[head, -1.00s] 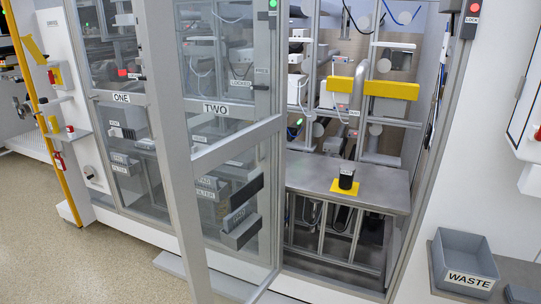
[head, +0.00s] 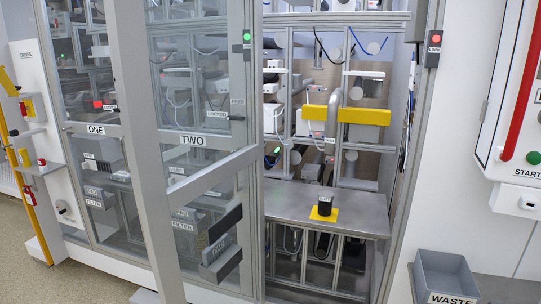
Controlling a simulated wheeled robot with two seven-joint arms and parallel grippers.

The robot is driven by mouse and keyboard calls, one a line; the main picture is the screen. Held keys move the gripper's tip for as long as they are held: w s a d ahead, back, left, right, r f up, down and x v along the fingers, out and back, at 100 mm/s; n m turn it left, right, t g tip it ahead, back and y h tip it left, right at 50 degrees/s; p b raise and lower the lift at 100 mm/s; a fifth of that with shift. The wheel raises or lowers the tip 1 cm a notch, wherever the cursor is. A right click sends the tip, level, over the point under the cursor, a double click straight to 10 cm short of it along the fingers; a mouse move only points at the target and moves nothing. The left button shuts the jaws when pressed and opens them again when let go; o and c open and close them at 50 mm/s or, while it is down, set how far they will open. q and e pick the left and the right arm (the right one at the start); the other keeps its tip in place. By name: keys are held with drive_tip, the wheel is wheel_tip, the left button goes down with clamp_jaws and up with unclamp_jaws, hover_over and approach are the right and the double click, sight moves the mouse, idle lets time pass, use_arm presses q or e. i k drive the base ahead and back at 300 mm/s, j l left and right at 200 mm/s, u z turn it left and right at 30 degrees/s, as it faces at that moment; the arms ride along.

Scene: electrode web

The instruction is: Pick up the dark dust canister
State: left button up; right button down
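The dark dust canister (head: 325,205) stands upright on a yellow square pad (head: 316,215) on the grey metal shelf inside the open machine bay. It is small and black with a lighter top. Neither of my grippers shows in the head view, and nothing touches the canister.
The grey shelf (head: 365,212) is clear around the pad. Yellow bars (head: 364,116) cross above it. A grey WASTE bin (head: 447,275) stands at lower right.

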sight(325, 204)
drive_tip(key=z, duration=0.25)
drive_tip(key=i+j+z, duration=0.15)
drive_tip(key=j+z, duration=0.3)
drive_tip(key=i+j+z, duration=0.1)
drive_tip(key=j+z, duration=0.15)
drive_tip(key=z, duration=0.2)
drive_tip(key=j+z, duration=0.45)
drive_tip(key=j, duration=2.8)
